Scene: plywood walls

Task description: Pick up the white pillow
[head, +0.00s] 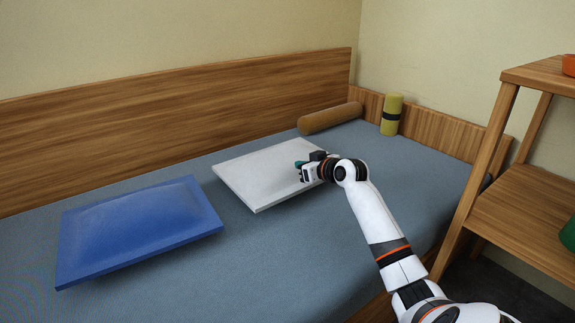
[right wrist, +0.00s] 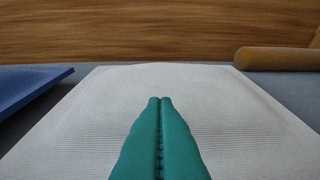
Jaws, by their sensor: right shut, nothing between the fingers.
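The white pillow (head: 262,173) lies flat on the blue-grey bed in the middle of the head view. It also fills much of the right wrist view (right wrist: 230,110). My right gripper (head: 300,165) is at the pillow's right side, over its edge. Its green fingers (right wrist: 165,99) are pressed together with nothing between them, and they point across the pillow toward the wooden headboard. I cannot tell whether the fingertips touch the pillow. My left gripper is not in view.
A blue pillow (head: 135,228) lies to the left on the bed (head: 260,260). A brown bolster (head: 330,118) and an upright yellow-green roll (head: 391,114) are at the back right. A wooden shelf (head: 530,215) stands at the right, beside my right arm.

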